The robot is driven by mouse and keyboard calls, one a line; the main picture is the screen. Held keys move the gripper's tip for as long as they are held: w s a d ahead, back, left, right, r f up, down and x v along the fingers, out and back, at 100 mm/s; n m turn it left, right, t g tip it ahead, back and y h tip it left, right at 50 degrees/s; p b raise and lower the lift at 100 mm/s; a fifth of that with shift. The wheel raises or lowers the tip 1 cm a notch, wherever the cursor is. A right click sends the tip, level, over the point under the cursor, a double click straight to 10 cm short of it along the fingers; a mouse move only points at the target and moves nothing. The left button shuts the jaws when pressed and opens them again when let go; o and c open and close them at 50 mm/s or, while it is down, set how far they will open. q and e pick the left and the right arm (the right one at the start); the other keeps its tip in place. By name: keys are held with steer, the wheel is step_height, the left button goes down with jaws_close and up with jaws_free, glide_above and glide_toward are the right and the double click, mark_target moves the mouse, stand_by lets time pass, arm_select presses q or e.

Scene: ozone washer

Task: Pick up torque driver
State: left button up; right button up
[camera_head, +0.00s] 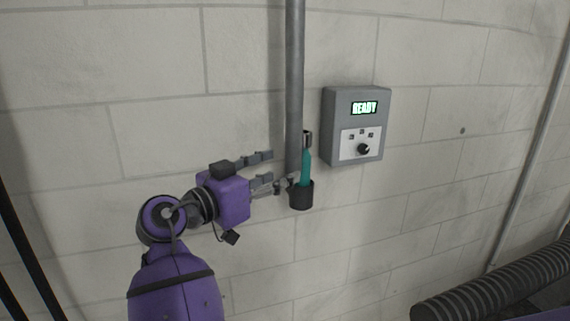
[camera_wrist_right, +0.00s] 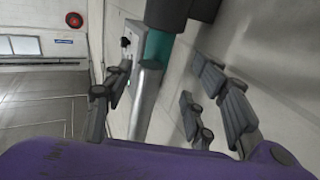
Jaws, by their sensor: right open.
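The torque driver (camera_head: 306,166) has a teal body and a grey upper end. It stands upright in a black cup holder (camera_head: 301,196) at the wall, beside a vertical pipe. My right gripper (camera_head: 275,170) is open and empty, just left of the driver, its fingers pointing right toward it. In the right wrist view, the teal part of the driver (camera_wrist_right: 158,47) shows beyond the open fingers, with a silver length between them in the picture. I cannot tell whether any finger touches it. My left gripper is not in view.
A grey control box (camera_head: 355,151) with a green "READY" display and a dark knob is mounted right of the driver. The vertical grey pipe (camera_head: 295,70) runs close by the driver. A ribbed dark hose (camera_head: 480,290) lies at lower right. The wall is otherwise mostly bare.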

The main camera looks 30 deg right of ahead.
mark_target(296, 164)
steer(key=d, duration=0.2)
steer(key=d+r+p, duration=0.1)
steer(key=d, duration=0.1)
steer(key=p+x, duration=0.1)
steer(key=x, duration=0.2)
steer(key=shift+w+d+f+p, duration=0.15)
steer(key=shift+w+d+p, duration=0.1)
steer(key=shift+p, duration=0.15)
steer(key=shift+d+f, duration=0.1)
steer(key=shift+d, duration=0.05)
steer(key=shift+f, duration=0.1)
steer(key=shift+c, duration=0.9)
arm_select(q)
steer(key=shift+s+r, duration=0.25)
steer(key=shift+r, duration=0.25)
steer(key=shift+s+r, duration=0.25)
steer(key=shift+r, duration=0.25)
arm_select(e)
jaws_close()
